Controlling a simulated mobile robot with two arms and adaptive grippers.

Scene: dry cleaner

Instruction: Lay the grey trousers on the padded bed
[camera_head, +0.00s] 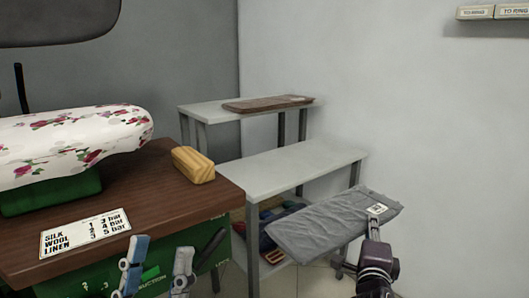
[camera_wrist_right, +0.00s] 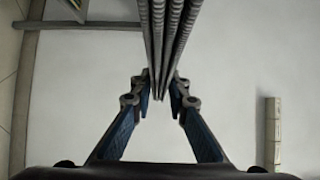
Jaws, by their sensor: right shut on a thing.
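The grey trousers (camera_head: 325,226), folded flat and with a small white tag, hang out to the left from my right gripper (camera_head: 374,222), in front of the grey shelving. In the right wrist view, the blue-padded fingers of my right gripper (camera_wrist_right: 163,100) close on the lower end of the grey folds (camera_wrist_right: 166,45). The padded bed (camera_head: 70,145), white with pink flowers, lies at the left above a brown worktop. My left gripper (camera_head: 159,262) is open and empty at the worktop's front edge. The trousers are well right of the bed and apart from it.
A wooden block (camera_head: 193,165) and a pressure label (camera_head: 85,232) lie on the brown worktop (camera_head: 150,205). Folded clothes (camera_head: 275,215) lie below. A dark panel (camera_head: 55,20) hangs above the bed.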

